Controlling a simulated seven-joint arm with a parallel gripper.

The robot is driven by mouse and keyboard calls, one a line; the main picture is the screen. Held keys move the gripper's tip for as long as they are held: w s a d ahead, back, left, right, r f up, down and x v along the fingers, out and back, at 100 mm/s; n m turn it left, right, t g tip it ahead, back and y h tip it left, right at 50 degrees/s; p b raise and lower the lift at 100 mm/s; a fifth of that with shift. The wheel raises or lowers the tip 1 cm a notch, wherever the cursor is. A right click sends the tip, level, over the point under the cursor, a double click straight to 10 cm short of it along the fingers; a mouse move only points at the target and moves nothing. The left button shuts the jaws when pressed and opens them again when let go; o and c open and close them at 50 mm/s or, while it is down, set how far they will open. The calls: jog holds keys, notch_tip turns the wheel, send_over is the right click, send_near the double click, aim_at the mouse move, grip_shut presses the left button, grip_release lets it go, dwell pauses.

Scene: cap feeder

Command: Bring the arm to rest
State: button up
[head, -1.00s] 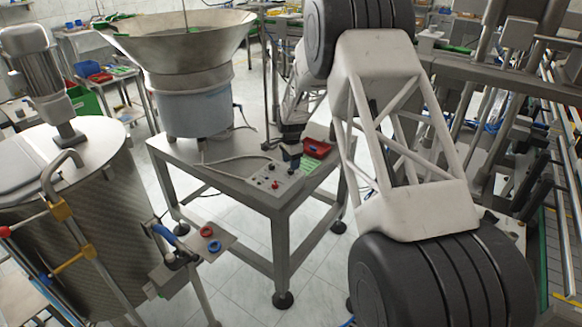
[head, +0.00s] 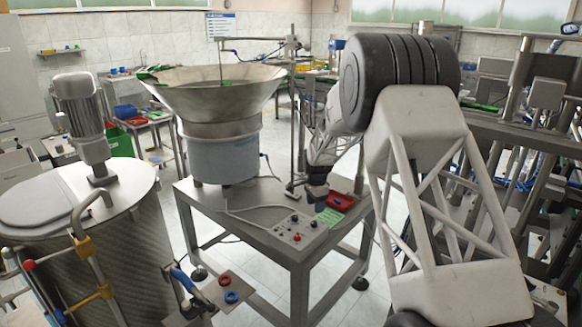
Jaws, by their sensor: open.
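My arm rises from the lower right, bends at a black ribbed elbow and runs down and away toward the metal feeder table (head: 245,212). My gripper (head: 317,191) is small and dark at the far end of the arm. It appears over the back part of the table, just left of a red tray (head: 341,201). The jaws are open; their fingertips are too small to make out clearly. I see nothing held, and cannot tell the exact height above the table.
A feeder bowl (head: 215,95) stands on the table, left of my gripper. A control box (head: 297,232) with buttons and a green label (head: 329,217) are in front. A large drum (head: 140,225) stands left. Metal framework (head: 520,160) crowds the right.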

jog(key=s+r+n+t, duration=0.1)
jog(key=s+r+n, duration=0.3)
jog(key=s+r, duration=0.85)
jog(key=s+r+n, duration=0.3)
jog(key=s+r, duration=0.7)
jog(key=s, duration=0.6)
jog(key=s+d+n+t, duration=0.1)
jog(key=s+n, duration=0.6)
jog(key=s, duration=2.4)
jog(key=shift+s+r+t, duration=0.3)
jog(key=shift+s, duration=0.1)
